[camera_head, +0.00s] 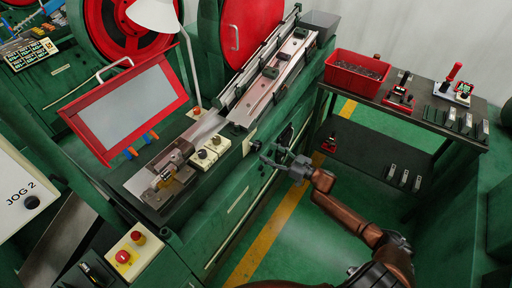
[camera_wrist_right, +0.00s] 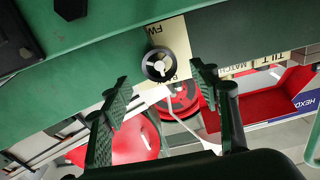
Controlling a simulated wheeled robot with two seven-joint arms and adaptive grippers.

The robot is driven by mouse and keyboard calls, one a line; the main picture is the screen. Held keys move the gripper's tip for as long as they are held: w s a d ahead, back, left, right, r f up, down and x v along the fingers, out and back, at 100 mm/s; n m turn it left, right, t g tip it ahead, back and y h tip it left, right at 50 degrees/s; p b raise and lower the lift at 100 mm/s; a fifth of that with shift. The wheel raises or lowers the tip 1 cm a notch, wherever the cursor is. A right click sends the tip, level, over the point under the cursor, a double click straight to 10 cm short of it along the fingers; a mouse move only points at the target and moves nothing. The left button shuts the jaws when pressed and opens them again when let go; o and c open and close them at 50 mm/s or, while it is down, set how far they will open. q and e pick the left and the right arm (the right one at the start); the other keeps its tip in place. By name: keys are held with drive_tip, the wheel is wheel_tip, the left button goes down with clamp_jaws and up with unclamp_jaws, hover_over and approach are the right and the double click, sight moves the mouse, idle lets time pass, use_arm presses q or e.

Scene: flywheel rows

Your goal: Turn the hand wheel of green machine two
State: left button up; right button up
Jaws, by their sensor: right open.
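A small dark-rimmed hand wheel with pale spokes (camera_wrist_right: 158,65) sits on a cream plate lettered "FW" on a green machine side, in the right wrist view. My right gripper (camera_wrist_right: 160,74) is open, with one finger to each side of the wheel in the picture. Gaps show between wheel and fingers; I cannot tell the remaining depth. In the head view my right gripper (camera_head: 268,154) is beside the front of the green machine (camera_head: 235,190); I cannot make out the wheel clearly there. A cream panel (camera_head: 22,185) reads "JOG 2". My left gripper is out of view.
A dark cart (camera_head: 415,110) at the right carries a red bin (camera_head: 357,73) and several tools. A red-framed screen (camera_head: 128,105) and a white lamp (camera_head: 155,14) stand over the machine bed. The green floor with a yellow line (camera_head: 262,242) is clear beside the machine.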

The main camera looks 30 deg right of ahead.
sight(259, 147)
drive_tip(key=b+x, duration=0.1)
drive_tip(key=x, duration=0.6)
drive_tip(key=shift+w, duration=0.2)
drive_tip(key=shift+c, duration=0.5)
drive_tip(key=c, duration=1.1)
